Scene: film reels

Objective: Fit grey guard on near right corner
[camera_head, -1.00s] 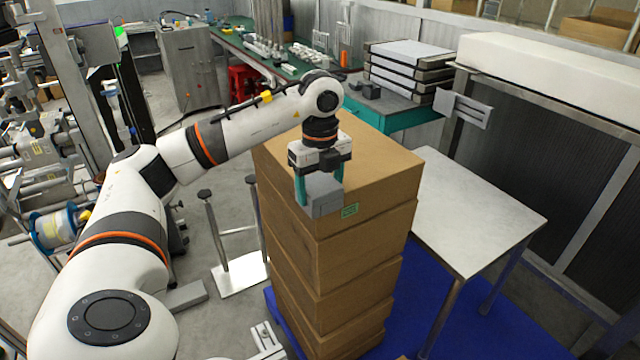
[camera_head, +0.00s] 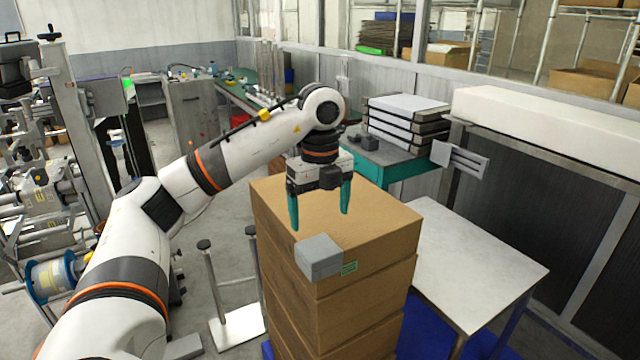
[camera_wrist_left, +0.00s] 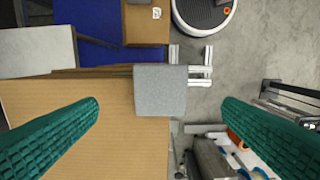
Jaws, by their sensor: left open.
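The grey guard (camera_head: 318,256) sits on the near corner of the top cardboard box (camera_head: 375,212), covering the corner's top and sides. In the left wrist view the guard (camera_wrist_left: 160,90) lies over the box corner, between the two fingers in the picture. My left gripper (camera_head: 320,218) is open and empty, with teal fingers, raised above the box and apart from the guard. It shows in the left wrist view too (camera_wrist_left: 160,120). My right gripper is not in view.
The boxes are stacked in a tall column on a blue base (camera_head: 408,330). A white-topped table (camera_head: 475,260) stands to the right. A metal stand (camera_head: 235,325) is on the floor to the left. The rest of the box top is bare.

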